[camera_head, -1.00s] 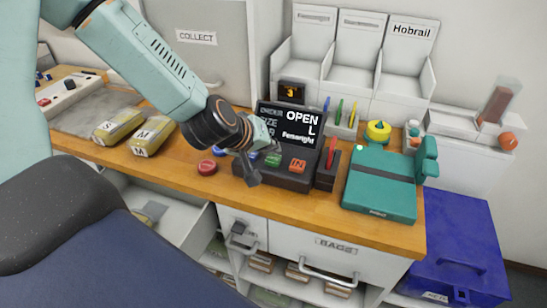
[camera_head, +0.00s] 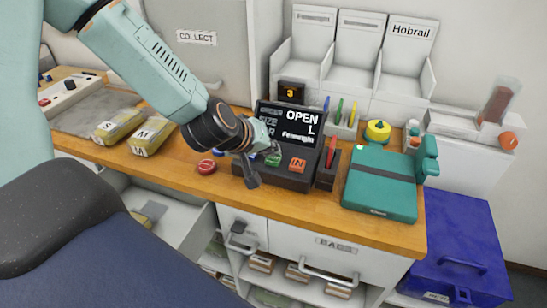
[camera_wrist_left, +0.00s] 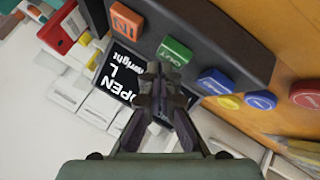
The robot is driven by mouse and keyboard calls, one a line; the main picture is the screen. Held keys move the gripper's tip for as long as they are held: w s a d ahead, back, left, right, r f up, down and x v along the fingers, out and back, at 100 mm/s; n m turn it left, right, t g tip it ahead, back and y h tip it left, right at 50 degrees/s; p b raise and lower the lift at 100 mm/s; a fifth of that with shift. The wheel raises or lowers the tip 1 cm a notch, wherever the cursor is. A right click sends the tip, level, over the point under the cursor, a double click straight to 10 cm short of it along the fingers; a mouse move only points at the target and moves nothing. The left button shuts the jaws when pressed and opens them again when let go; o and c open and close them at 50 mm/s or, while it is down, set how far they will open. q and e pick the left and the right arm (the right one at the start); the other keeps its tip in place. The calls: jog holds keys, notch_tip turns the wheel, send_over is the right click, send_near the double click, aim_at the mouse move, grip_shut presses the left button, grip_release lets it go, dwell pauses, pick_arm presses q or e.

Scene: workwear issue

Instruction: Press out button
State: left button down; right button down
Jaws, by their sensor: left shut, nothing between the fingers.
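The dark control console (camera_head: 285,180) stands on the wooden counter. Its green OUT button (camera_head: 273,159) is partly hidden by my left gripper (camera_head: 268,151) in the head view. In the left wrist view the green button (camera_wrist_left: 174,50), lettered OUT, lies just beyond the tips of my left gripper (camera_wrist_left: 160,70). The fingers are shut and empty, pointing at the button's lower edge. I cannot tell whether they touch it. The orange IN button (camera_head: 298,165) is beside it on the right. The screen (camera_head: 290,125) reads OPEN, L and Fenwright. My right gripper is out of view.
In the wrist view a blue button (camera_wrist_left: 218,82) sits beside the green one. A red round button (camera_head: 207,167) is on the counter. An open drawer (camera_head: 165,225) is below left.

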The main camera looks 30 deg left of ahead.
aim_at(271, 159)
pick_arm(q)
jog(key=shift+f+b, duration=0.4)
jog(key=shift+f, duration=0.1)
dwell(0.7)
jog(key=shift+r, duration=0.15)
jog(key=shift+s+r+p, duration=0.1)
jog(key=shift+r+p, duration=0.75)
jog(key=shift+p, duration=0.15)
notch_tip(271, 159, up, 5)
jog(key=p, duration=0.5)
jog(key=shift+r, duration=0.1)
dwell(0.5)
